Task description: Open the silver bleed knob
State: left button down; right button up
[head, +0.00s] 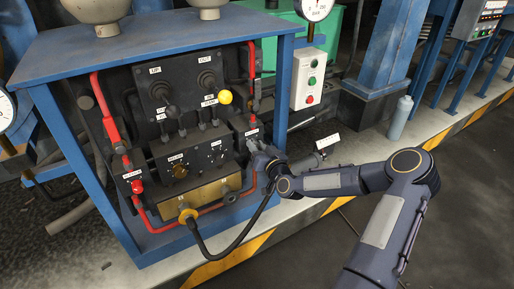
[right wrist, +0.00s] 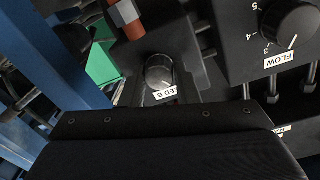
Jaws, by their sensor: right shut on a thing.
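The silver bleed knob (right wrist: 160,72) shows in the right wrist view as a round knob on a dark block, with a partly covered white label (right wrist: 165,94) reading "ED B" beside it. My right gripper (head: 255,146) is at the right side of the panel in the head view, shut on this knob and mostly hiding it there. My left gripper is not in view.
The blue frame (head: 283,100) holds the panel with red pipes (head: 107,105), black levers and a yellow ball handle (head: 225,97). A flow dial (right wrist: 291,25) is beside the knob. A white button box (head: 308,78) stands right of the frame. A black hose loops below my right arm.

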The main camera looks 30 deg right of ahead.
jog(key=m, duration=0.4)
jog(key=shift+b, duration=0.3)
jog(key=m, duration=0.4)
jog(key=shift+d, duration=0.1)
jog(key=m, duration=0.4)
jog(key=shift+f+y+b, duration=0.1)
jog(key=shift+y+b, duration=0.2)
jog(key=shift+m+g, duration=0.3)
jog(key=shift+m, duration=1.6)
jog(key=o, duration=1)
